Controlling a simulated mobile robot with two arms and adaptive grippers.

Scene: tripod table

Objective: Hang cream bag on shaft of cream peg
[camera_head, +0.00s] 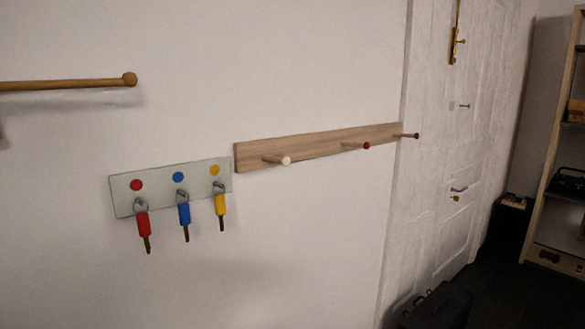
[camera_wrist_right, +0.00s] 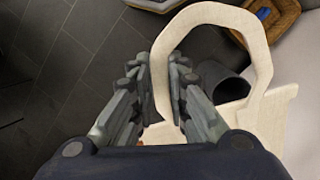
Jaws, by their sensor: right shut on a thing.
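The cream peg (camera_head: 286,161) sticks out from the left part of a wooden wall rail (camera_head: 320,146) in the head view. Its shaft is bare and its tip is a cream knob. The cream bag (camera_wrist_right: 264,62) shows in the right wrist view, with its pale looped handle standing up. My right gripper (camera_wrist_right: 162,80) is shut on the left side of this handle, with a finger on each side of it. Most of the bag's body is hidden or out of frame. Neither gripper shows in the head view.
The rail also bears a red-tipped peg (camera_head: 366,146) and a dark blue-tipped peg (camera_head: 416,136). A pale board (camera_head: 122,203) with red, blue and yellow keys hangs left of the rail. A wooden rod (camera_head: 70,84) juts in at upper left. A door (camera_head: 440,200) stands right.

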